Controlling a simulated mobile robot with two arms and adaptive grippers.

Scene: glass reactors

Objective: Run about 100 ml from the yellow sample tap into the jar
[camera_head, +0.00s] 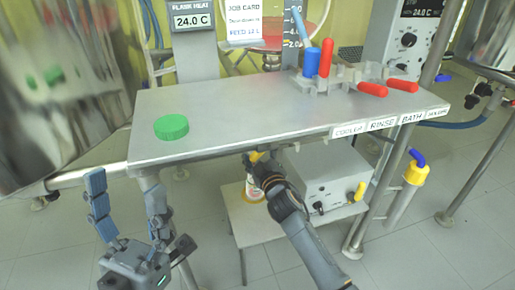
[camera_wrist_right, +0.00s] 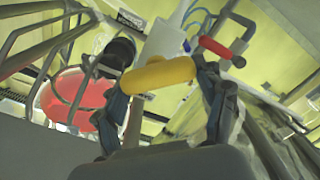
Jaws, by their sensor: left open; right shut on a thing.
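The yellow sample tap's handle (camera_wrist_right: 158,74) lies across between the fingers of my right gripper (camera_wrist_right: 162,88) in the right wrist view. My right gripper is shut on it. In the head view my right arm reaches under the table edge, and a bit of yellow shows at the gripper (camera_head: 257,160). The jar (camera_head: 254,190) stands on the low shelf just below that gripper, partly hidden by my arm. Its fill level cannot be made out. My left gripper (camera_head: 125,188) is open and empty at the lower left, beside the table.
A green lid (camera_head: 171,127) lies on the steel table (camera_head: 240,108). A rack (camera_head: 322,82) with blue and red handles stands at the table's back right. A grey box (camera_head: 325,175) sits on the low shelf. A red-filled vessel (camera_wrist_right: 75,100) shows in the wrist view.

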